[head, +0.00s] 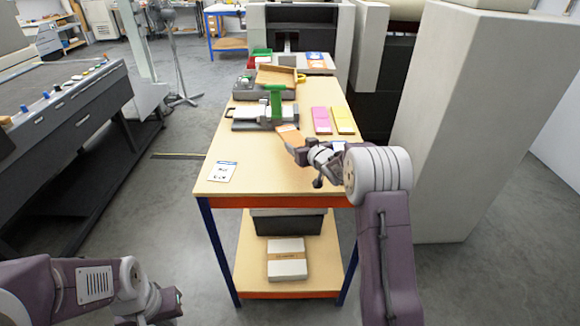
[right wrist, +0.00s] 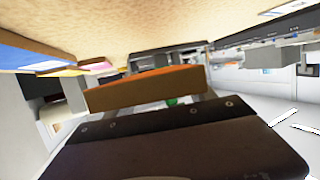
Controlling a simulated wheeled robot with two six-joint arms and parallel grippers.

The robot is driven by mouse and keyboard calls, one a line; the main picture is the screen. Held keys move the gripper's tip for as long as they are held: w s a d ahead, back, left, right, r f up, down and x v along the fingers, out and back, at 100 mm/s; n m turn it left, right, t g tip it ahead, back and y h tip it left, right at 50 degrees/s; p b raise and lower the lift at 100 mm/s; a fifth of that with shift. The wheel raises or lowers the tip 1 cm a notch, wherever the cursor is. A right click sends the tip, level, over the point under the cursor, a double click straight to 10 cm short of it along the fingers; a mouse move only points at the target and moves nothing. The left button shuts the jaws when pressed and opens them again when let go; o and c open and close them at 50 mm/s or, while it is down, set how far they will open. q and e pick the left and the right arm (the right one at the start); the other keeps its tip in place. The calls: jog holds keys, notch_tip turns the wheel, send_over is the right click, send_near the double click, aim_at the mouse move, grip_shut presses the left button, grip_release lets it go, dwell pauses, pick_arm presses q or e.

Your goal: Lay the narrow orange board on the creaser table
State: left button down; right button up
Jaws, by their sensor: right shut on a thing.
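The narrow orange board (head: 289,138) is in my right gripper (head: 299,153), over the wooden bench. The gripper is shut on its near end. In the right wrist view the board (right wrist: 148,90) shows as an orange-brown bar beyond the dark gripper body (right wrist: 170,140). The creaser (head: 255,118), with a pale flat table and a green handle (head: 275,98), stands just beyond and left of the board. The board's far end is close to the creaser's near right edge; I cannot tell whether they touch. My left gripper (head: 165,303) is low at the bottom left, away from the bench; its fingers are unclear.
Pink (head: 321,119) and yellow (head: 343,120) stacks lie right of the creaser. A printed card (head: 222,171) lies at the bench's front left. A cardboard tray (head: 276,77) sits behind the creaser. A tall grey cabinet (head: 455,120) stands at right.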

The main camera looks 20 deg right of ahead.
aim_at(291, 166)
jog(key=a+f, duration=0.2)
jog(key=a, duration=0.1)
jog(key=shift+a, duration=0.2)
jog(key=shift+f+b, duration=0.45)
jog(key=shift+f, duration=1.7)
jog(key=o, duration=1.4)
